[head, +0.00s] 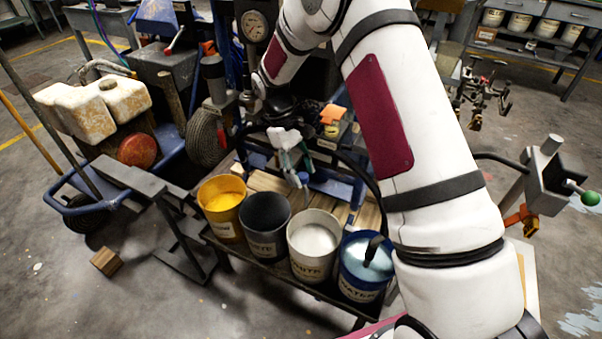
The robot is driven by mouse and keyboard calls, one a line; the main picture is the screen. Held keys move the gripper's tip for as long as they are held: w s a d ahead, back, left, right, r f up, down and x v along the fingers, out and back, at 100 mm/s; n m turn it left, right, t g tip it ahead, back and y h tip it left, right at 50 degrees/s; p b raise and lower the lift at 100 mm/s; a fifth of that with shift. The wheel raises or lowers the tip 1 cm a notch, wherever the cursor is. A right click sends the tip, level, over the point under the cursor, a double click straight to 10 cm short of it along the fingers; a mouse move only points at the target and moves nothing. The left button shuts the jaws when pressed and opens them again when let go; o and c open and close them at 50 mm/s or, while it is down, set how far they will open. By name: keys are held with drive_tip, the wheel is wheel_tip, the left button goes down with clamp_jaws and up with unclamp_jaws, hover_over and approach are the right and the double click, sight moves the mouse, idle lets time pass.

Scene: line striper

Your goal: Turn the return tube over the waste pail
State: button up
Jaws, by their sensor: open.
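My gripper (282,112) is a dark shape at the end of my arm, at the upper middle, above and behind the row of pails. It is open, but its fingertips are hard to make out against the dark machine. Just below it is a pale forked piece with green parts (287,142). A thin grey tube end (303,180) hangs under it, above the back of the white pail; I cannot tell for sure that it is the return tube. The dark grey pail (265,222), probably the waste pail, stands second from left, its label too small to read.
A yellow-paint pail (223,207), a white-paint pail (313,245) and a blue water pail (366,265) share the low bench. A blue cart with a stained tank (88,112) is at left. A wooden block (106,261) lies on otherwise open floor at lower left.

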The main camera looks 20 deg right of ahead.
drive_tip(key=shift+s+f, duration=0.15)
drive_tip(key=shift+f, duration=0.15)
clamp_jaws()
